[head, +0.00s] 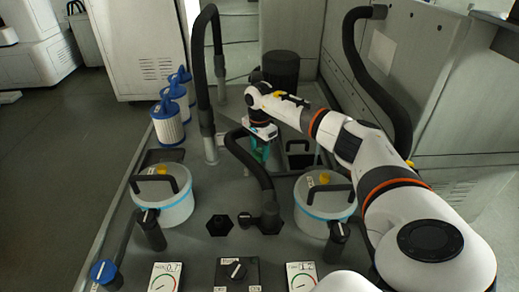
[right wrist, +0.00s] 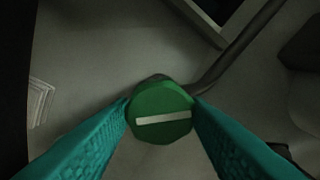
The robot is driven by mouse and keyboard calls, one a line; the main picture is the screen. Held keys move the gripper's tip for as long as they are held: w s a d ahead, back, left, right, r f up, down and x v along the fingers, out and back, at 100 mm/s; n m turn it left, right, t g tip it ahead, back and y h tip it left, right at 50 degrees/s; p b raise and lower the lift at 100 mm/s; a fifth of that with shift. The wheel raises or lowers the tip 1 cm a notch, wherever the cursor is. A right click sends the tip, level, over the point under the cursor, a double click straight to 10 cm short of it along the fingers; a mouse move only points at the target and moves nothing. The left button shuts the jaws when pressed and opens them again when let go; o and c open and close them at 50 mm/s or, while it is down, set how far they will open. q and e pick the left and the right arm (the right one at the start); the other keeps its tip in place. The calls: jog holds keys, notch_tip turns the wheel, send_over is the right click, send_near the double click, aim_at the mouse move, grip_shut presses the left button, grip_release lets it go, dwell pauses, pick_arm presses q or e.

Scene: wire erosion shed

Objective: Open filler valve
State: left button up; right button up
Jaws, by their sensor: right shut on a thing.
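The filler valve appears to be the round green knob (right wrist: 160,101) with a white bar across its face, in the right wrist view. The bar lies nearly level, its right end slightly higher. My right gripper (head: 261,152) reaches down at the middle of the grey deck in the head view. Its two teal fingers (right wrist: 162,118) are shut on the green knob, one on each side. In the head view the knob cannot be made out clearly behind the fingers. My left gripper is not in view.
Two white lidded canisters (head: 174,210) (head: 318,211) stand on the deck (head: 217,181). A black hose (head: 264,181) curves close beside my right gripper. Another hose (head: 200,65) arches to its left. Blue-and-white filters (head: 167,124) stand at the left edge. Gauges (head: 165,278) (head: 301,277) and a black dial (head: 236,270) are at the front.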

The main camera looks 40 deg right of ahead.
aim_at(259, 152)
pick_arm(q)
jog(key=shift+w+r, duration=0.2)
pick_arm(e)
jog(key=shift+n, duration=0.5)
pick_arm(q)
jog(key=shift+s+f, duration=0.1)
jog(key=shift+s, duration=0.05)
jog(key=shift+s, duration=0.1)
pick_arm(e)
jog(key=o, duration=1)
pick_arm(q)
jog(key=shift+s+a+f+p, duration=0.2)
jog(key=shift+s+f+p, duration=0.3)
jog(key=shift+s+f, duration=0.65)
pick_arm(e)
notch_tip(259, 152, up, 12)
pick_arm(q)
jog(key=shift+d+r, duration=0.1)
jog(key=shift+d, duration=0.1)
